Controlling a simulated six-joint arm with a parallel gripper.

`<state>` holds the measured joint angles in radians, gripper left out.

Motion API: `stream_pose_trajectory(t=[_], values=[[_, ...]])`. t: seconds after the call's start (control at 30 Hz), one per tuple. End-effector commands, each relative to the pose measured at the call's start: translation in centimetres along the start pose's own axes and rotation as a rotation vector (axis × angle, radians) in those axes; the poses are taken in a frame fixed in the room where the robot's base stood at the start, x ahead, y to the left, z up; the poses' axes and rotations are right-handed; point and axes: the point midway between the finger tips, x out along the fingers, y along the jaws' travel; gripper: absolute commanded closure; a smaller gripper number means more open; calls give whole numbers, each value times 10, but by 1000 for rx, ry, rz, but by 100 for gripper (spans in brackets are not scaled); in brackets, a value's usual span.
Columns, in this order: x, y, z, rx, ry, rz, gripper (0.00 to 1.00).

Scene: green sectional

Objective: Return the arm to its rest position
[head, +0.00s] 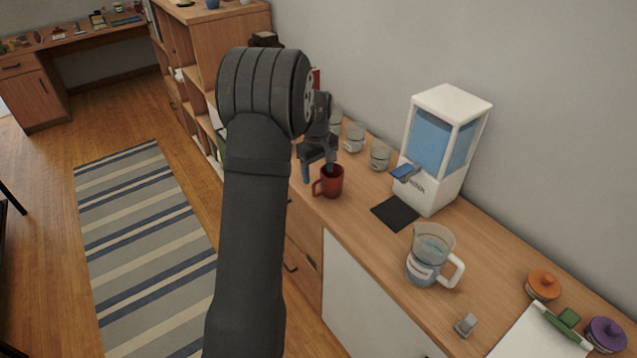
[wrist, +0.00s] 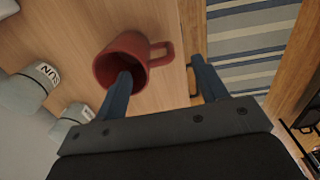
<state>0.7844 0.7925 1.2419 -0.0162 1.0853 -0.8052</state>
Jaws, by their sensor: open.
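My gripper (head: 318,170) is open at a red mug (head: 332,182) on the wooden counter. In the wrist view, the gripper (wrist: 162,82) has its two blue fingers spread wide. One finger reaches over or into the mouth of the mug (wrist: 125,60); the other is on the handle side, out over the counter's edge. The mug's handle points left in the head view. Whether a finger touches the mug cannot be told. My dark arm rises through the middle of the head view and hides part of the counter and shelf.
A white dispenser (head: 438,150) with a blue tank stands right of the mug, a dark mat (head: 395,212) before it. A glass pitcher (head: 430,256) and glass jars (head: 355,137) share the counter. A wooden shelf (head: 225,40) stands behind. The floor left holds a striped rug (head: 145,240).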

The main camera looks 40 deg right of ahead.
Motion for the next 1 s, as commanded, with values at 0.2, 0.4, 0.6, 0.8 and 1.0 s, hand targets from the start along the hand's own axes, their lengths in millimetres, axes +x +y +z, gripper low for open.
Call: stream_pose_trajectory(t=[0.2,0.4,0.6,0.8,1.0], values=[[-56,0,-1,0,4,4,34],[-90,1,-1,0,3,3,34],[-104,0,0,0,1,1,34],[-105,0,0,0,0,0,34],[-102,0,0,0,0,0,34]])
